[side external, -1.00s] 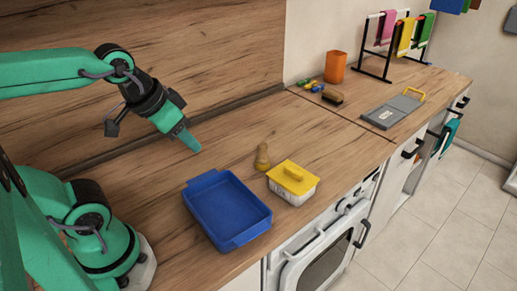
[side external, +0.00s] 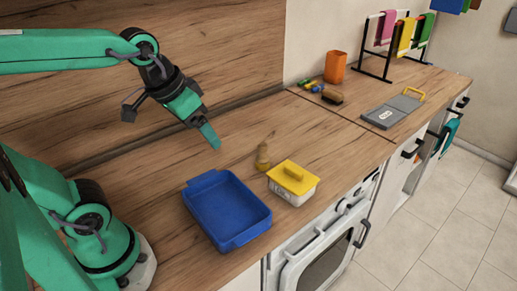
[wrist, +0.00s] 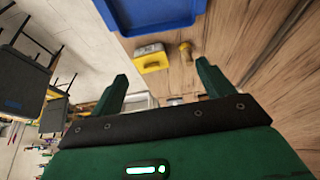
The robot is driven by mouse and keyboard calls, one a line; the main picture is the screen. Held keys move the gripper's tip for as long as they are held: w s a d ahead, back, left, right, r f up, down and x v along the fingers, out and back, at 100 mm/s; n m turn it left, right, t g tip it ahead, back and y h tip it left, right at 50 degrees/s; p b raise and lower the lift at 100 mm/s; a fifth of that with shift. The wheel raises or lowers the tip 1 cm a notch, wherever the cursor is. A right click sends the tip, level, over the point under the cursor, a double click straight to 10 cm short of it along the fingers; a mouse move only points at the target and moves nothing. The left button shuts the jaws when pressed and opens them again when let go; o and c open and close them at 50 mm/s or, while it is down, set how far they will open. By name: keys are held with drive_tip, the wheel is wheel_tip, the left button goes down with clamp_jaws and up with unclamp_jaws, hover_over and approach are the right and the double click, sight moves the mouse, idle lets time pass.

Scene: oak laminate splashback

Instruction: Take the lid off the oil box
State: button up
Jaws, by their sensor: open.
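The oil box (side external: 293,190) is a small whitish box near the counter's front edge. Its yellow lid (side external: 293,176) with a raised handle sits on top of it. The lid also shows in the wrist view (wrist: 152,63), beyond my fingertips. My gripper (side external: 211,137) is in the air above the counter, to the left of the box and higher than it. In the wrist view its two green fingers (wrist: 161,78) are apart with nothing between them.
An empty blue tray (side external: 228,239) lies left of the box. A small brown wooden object (side external: 262,157) stands just behind the box. A grey case (side external: 391,112), an orange cup (side external: 335,67) and a brush (side external: 332,97) are farther right. The counter behind the tray is clear.

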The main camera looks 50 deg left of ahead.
drive_tip(key=w+d+f+g, duration=0.1)
drive_tip(key=w+d+g, duration=0.1)
drive_tip(key=w, duration=1)
drive_tip(key=g, duration=0.3)
hover_over(294, 169)
drive_tip(key=shift+n, duration=0.4)
wheel_tip(294, 169, down, 10)
drive_tip(key=shift+w+d+f, duration=0.1)
drive_tip(key=shift+f, duration=0.1)
drive_tip(key=shift+f, duration=0.1)
drive_tip(key=shift+f, duration=1.2)
drive_tip(key=shift+f, duration=0.15)
drive_tip(key=shift+s+f, duration=0.2)
drive_tip(key=shift+f, duration=2.25)
